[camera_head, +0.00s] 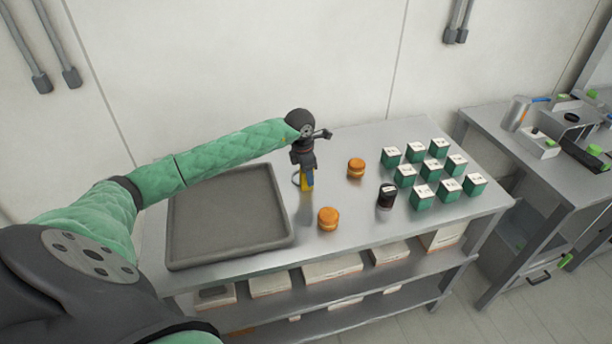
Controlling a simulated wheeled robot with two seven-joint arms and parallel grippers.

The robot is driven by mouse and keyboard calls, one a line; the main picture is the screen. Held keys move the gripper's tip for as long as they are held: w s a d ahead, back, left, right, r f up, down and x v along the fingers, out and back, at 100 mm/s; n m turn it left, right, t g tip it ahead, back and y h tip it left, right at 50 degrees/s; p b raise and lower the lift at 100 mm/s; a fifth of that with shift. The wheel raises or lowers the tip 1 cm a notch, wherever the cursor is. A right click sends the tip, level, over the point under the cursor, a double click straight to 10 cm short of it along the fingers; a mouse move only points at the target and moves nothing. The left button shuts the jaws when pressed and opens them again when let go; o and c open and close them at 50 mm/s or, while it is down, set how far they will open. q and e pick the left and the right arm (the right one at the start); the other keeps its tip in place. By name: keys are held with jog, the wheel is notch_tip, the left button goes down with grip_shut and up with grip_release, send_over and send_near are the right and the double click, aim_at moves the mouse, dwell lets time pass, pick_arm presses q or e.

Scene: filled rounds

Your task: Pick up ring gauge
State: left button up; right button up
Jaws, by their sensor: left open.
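My left gripper (306,183) points down over the steel table, between the grey tray and the orange round pieces. It is open. A thin, curved grey shape (296,179) shows just left of its tips and looks like the ring gauge. Part of it is hidden behind the gripper, and I cannot tell whether the two touch. Yellow and blue show at the gripper's lower end, too small to make out. My right gripper is not in view.
The grey tray (228,217) is empty. Orange round pieces (328,218) (356,168) and a dark jar (386,196) stand right of the gripper. Several green boxes (422,197) stand further right on the table (350,245). White boxes (333,269) line the shelf below.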

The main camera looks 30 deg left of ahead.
pick_arm(q)
jog(key=shift+f, duration=0.2)
grip_shut()
dwell(0.3)
jog(key=shift+r, duration=0.15)
